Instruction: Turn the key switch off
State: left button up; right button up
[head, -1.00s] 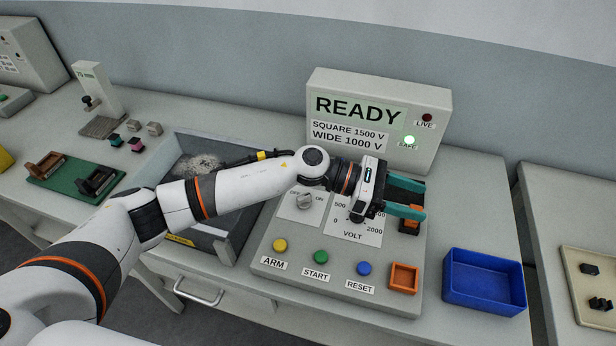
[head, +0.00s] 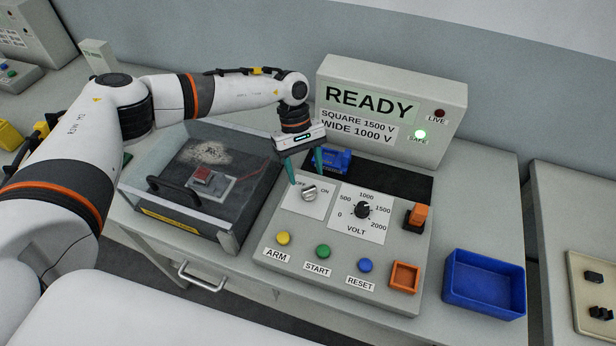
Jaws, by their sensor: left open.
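The key switch (head: 309,194) is a grey knob on a white plate marked OFF and ON, at the upper left of the control panel (head: 300,234). Which mark its pointer faces is too small to tell surely. My left gripper (head: 306,178) points down just above and behind the knob. Its two teal fingers are spread apart and empty, one near the OFF mark and one near the ON side. They do not visibly hold the knob. My right gripper is not in view.
A volt dial (head: 362,209) and an orange switch (head: 416,216) sit right of the key switch. Yellow (head: 283,238), green (head: 323,251) and blue (head: 365,265) buttons line the front. A READY display (head: 452,108) stands behind, its green SAFE lamp lit. A lidded grey box (head: 225,155) is at left, a blue bin (head: 485,283) at right.

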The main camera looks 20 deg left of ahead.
aim_at(309, 188)
pick_arm(q)
jog(key=shift+p+x, duration=0.45)
jog(key=shift+x, duration=1.7)
jog(key=shift+c, duration=0.6)
jog(key=shift+r, duration=0.1)
jog(key=c, duration=0.9)
